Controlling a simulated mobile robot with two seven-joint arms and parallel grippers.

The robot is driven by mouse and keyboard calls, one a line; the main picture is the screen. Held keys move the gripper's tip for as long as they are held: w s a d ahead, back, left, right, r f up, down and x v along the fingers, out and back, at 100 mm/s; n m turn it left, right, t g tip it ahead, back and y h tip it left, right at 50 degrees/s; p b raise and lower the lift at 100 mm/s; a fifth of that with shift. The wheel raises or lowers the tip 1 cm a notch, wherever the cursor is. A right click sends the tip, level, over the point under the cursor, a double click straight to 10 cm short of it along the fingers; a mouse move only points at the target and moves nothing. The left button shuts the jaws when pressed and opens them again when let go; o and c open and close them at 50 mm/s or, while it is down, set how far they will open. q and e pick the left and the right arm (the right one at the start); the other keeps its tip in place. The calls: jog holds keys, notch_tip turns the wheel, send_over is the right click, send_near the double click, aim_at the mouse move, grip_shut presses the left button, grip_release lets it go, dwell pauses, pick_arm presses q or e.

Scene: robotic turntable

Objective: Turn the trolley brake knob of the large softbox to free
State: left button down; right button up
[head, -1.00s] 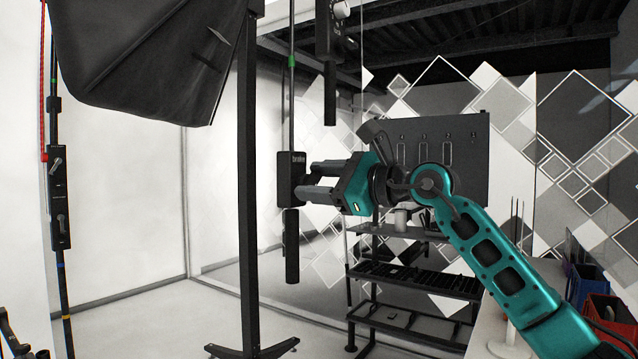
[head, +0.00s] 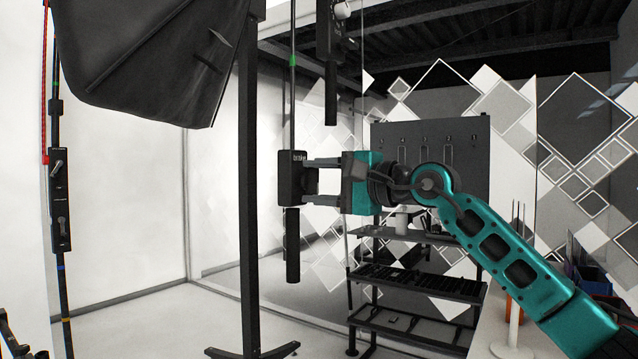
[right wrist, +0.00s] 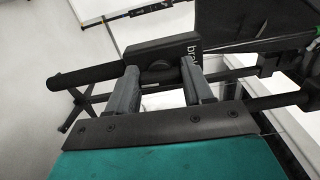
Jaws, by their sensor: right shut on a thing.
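The large softbox (head: 150,65) is a black hood at the upper left of the head view. A black box labelled "brake" (head: 291,157) hangs on a thin rod, with a black handle (head: 292,245) below it. The box also shows in the right wrist view (right wrist: 165,47), with its handle pointing left. My teal right gripper (head: 308,180) is at the box's right side. In the right wrist view its two fingers (right wrist: 160,84) are shut on the dark round brake knob (right wrist: 159,70), which is partly hidden between them. Its setting cannot be read. My left gripper is not in view.
A black post (head: 248,190) stands just left of the brake box. A second control box on a rod (head: 330,40) hangs above right. A dark shelf rack (head: 420,280) stands behind, below my right arm. The floor at left is mostly clear.

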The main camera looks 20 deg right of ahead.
jog(key=shift+n, duration=0.4)
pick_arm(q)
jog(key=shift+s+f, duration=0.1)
pick_arm(e)
jog(key=o, duration=1)
jog(key=shift+o, duration=0.2)
pick_arm(q)
jog(key=b, duration=0.1)
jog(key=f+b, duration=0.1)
jog(key=b, duration=0.1)
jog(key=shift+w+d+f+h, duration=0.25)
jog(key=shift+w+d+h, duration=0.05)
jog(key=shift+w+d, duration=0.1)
pick_arm(e)
jog(key=v, duration=1.3)
